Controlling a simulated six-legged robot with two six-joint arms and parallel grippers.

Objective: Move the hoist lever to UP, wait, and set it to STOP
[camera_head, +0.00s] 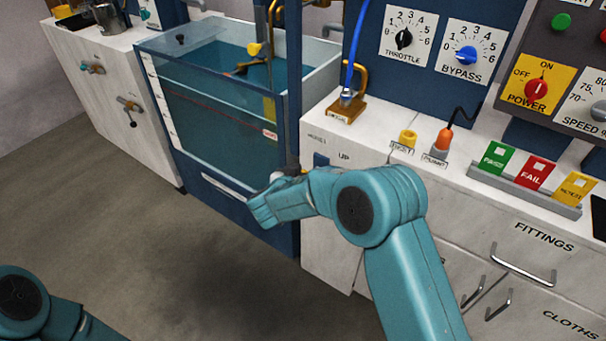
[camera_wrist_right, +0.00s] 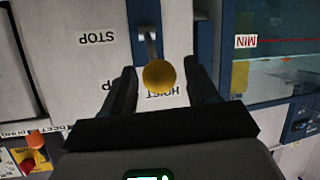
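The hoist lever's yellow ball knob (camera_wrist_right: 160,76) shows in the right wrist view on a short grey shaft, in front of the HOIST label (camera_wrist_right: 160,96). That view is upside down, and the STOP label (camera_wrist_right: 97,38) lies to the left of the shaft. My right gripper (camera_wrist_right: 162,80) is open, with its dark fingers on either side of the knob and a visible gap to each. The UP label (camera_head: 343,157) is above my wrist. My left gripper is out of view.
A glass water tank (camera_head: 215,120) in a blue frame stands left of the cabinet. A blue post (camera_head: 293,90) rises beside it. The worktop holds a brass fitting (camera_head: 347,106), an orange-topped pump plug (camera_head: 443,140) and coloured tags (camera_head: 495,156). The floor in front is clear.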

